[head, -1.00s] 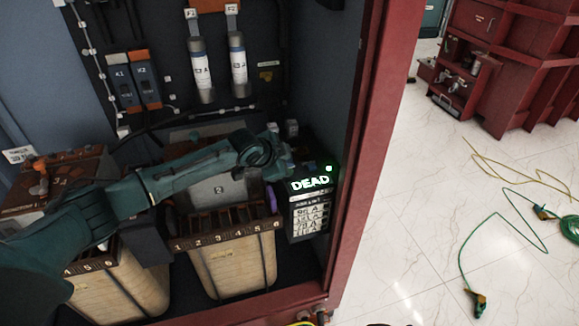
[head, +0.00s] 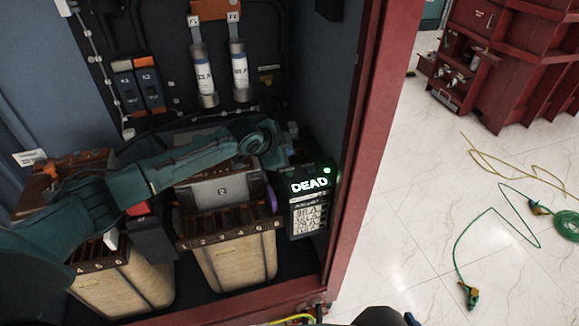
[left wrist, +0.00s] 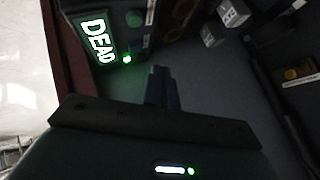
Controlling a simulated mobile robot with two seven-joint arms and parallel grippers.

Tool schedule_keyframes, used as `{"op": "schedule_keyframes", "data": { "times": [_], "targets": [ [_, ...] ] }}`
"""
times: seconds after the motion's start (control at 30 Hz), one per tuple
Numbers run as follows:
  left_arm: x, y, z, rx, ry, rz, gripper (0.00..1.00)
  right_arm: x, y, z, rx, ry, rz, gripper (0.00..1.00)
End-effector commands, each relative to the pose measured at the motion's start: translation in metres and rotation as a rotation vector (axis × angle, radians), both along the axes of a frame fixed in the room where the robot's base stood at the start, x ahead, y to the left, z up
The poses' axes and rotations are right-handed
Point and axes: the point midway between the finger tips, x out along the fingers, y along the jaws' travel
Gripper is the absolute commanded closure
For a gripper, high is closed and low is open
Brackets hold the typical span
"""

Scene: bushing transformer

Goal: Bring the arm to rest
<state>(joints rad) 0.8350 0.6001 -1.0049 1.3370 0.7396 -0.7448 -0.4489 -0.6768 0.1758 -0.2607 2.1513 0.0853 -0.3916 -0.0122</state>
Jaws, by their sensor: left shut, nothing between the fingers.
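My left arm reaches in from the left of the head view across the open cabinet. Its gripper (head: 287,150) is at the cabinet's right side, above and beside a black tester (head: 308,208) with a glowing "DEAD" display and a green light. In the left wrist view the left gripper's fingers (left wrist: 160,88) are together with nothing between them. The tester's lit display (left wrist: 97,40) is to their upper left, apart from them. My right gripper is not in view.
Two wood-sided units (head: 237,257) with numbered terminals stand on the cabinet floor below the arm. Fuse tubes (head: 241,75) hang on the back panel. The red cabinet frame (head: 362,150) bounds the right. Green and yellow cables (head: 500,195) lie on the white floor.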

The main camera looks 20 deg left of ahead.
Motion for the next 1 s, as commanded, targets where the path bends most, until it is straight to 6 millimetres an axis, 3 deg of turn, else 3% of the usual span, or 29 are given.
{"op": "schedule_keyframes", "data": {
  "times": [0.77,0.87,1.0],
  "targets": [
    [-0.002,-0.003,-0.004,-0.005,0.003,-0.003,1.0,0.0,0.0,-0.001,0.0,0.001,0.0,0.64],
    [-0.016,-0.019,-0.018,-0.038,0.014,-0.013,1.0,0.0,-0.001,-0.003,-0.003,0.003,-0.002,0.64],
    [-0.06,-0.062,-0.054,-0.153,0.041,-0.029,1.0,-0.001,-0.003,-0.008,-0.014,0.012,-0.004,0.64]
  ]
}}
